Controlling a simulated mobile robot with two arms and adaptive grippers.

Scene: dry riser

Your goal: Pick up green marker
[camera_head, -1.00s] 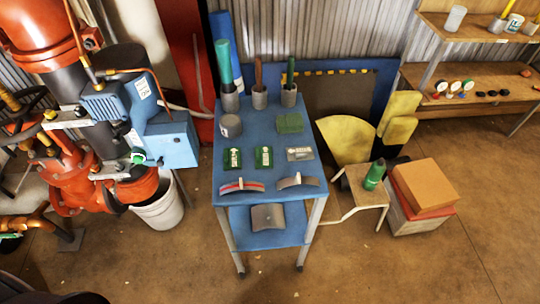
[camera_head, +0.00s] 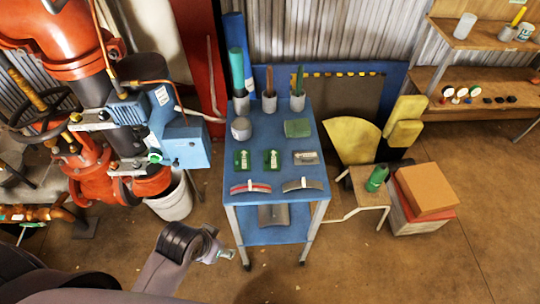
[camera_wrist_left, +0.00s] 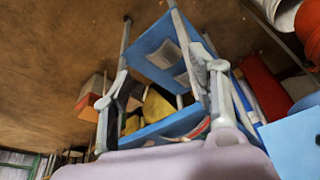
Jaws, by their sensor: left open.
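A slim dark green marker (camera_head: 299,80) stands upright in a grey cup (camera_head: 297,103) at the back right of the blue table (camera_head: 322,178). A brown stick (camera_head: 269,79) and a thicker teal cylinder (camera_head: 237,68) stand in the two cups to its left. My left gripper (camera_head: 222,255) is low, in front of the table's left side and well away from the marker. In the left wrist view its two fingers are spread wide with nothing between them (camera_wrist_left: 160,62). I cannot make out the marker there. My right gripper is out of view.
The tabletop also carries a grey can (camera_head: 241,129), a green block (camera_head: 297,128), small cards and two curved pieces. Red pipework with a blue box (camera_head: 186,145) and a white bucket (camera_head: 172,200) stand to the left. A stool and boxes (camera_head: 426,188) stand to the right.

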